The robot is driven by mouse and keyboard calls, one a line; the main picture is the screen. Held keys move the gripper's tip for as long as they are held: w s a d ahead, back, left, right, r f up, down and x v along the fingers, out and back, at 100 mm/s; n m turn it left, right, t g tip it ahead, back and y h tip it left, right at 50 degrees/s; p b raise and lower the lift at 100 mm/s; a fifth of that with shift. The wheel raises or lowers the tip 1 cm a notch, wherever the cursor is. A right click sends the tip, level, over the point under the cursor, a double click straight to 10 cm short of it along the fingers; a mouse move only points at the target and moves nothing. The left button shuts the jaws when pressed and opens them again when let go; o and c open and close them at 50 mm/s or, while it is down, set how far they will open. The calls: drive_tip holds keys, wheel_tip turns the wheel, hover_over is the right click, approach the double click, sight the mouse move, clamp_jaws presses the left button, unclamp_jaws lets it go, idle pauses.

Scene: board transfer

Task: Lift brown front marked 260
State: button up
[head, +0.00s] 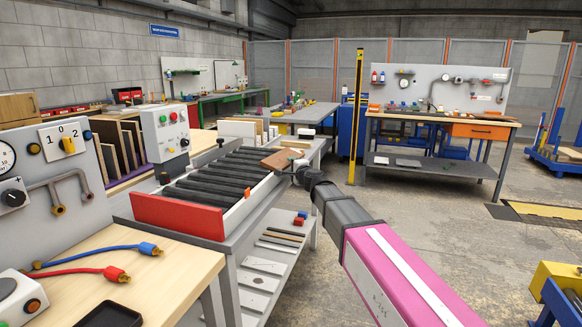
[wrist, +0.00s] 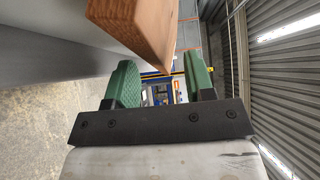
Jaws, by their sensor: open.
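A brown board (head: 281,159) lies at the far right end of the black roller conveyor (head: 222,172) and juts over its side edge. No marking is legible on it. In the wrist view the brown board (wrist: 135,25) fills the top middle, its near corner pointing down between my two green fingers. My gripper (wrist: 162,78) is open, with a wide gap between the fingers. In the head view my gripper (head: 298,173) is dark and small beside the board's near end. I cannot tell whether the fingers touch the board.
A red end plate (head: 178,216) closes the conveyor's near end. A control box (head: 167,135) and a rack of upright boards (head: 118,146) stand to its left. A workbench (head: 440,118) stands behind to the right. Open floor lies right of the conveyor.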

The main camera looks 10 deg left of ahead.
drive_tip(key=shift+w+a, duration=0.3)
drive_tip(key=shift+w, duration=0.05)
drive_tip(key=shift+c, duration=0.2)
clamp_jaws()
wheel_tip(320, 180, up, 2)
drive_tip(key=shift+r, duration=0.25)
drive_tip(key=shift+s, duration=0.1)
drive_tip(key=s+d+r, duration=0.5)
drive_tip(key=s+d, duration=0.4)
drive_tip(key=s, duration=0.1)
drive_tip(key=shift+s, duration=0.25)
idle(0.4)
